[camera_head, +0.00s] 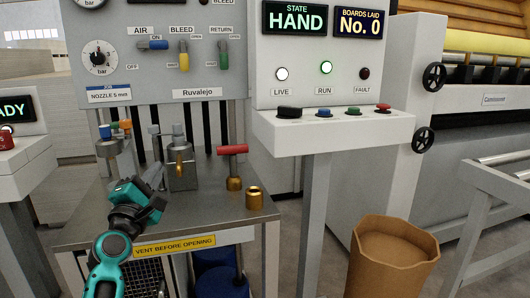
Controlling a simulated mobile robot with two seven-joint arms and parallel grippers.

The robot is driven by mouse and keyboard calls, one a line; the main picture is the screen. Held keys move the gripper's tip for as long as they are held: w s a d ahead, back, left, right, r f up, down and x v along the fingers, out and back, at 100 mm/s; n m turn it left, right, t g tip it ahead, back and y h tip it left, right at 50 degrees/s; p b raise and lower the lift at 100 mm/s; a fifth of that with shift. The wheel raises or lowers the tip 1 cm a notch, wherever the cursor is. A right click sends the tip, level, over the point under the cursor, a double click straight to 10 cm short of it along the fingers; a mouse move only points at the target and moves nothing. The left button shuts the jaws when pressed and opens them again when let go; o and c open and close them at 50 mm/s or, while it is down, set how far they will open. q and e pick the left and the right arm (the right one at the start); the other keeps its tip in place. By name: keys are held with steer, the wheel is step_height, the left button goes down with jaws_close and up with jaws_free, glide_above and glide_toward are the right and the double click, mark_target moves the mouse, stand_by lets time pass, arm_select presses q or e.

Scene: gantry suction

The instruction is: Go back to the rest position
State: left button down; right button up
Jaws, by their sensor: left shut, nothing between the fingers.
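My right gripper is not in view.
Behind the bench is a valve panel with a blue, a yellow and a green lever (223,58). A red-handled brass fitting (233,165) and a brass cup (254,198) stand at right. A button console (330,130) and cardboard bin (391,258) are further right.

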arm_select(q)
steer(key=s+d+f+m+g+h, duration=0.1)
steer(key=s+d+f+m+g, duration=0.2)
steer(key=s+f+m, duration=0.55)
steer(key=s+d+f+m+g+h, duration=0.1)
steer(key=s+d+f+m+g, duration=0.25)
steer(key=f, duration=0.85)
steer(key=s+d+f+m+g, duration=0.1)
steer(key=s+f+m+g, duration=0.1)
steer(key=s+f+m, duration=0.55)
steer(key=s+d+f+m+g, duration=0.15)
steer(key=s+f+m, duration=0.25)
steer(key=s, duration=0.6)
step_height(320, 180, up, 11)
steer(key=s+a+y+p, duration=0.1)
steer(key=s+a+p, duration=0.1)
steer(key=p, duration=1.3)
steer(key=shift+s+a+f+m+g+y, duration=0.15)
steer(key=shift+s+a+m+g+y, duration=0.2)
steer(key=shift+m+g+y, duration=0.1)
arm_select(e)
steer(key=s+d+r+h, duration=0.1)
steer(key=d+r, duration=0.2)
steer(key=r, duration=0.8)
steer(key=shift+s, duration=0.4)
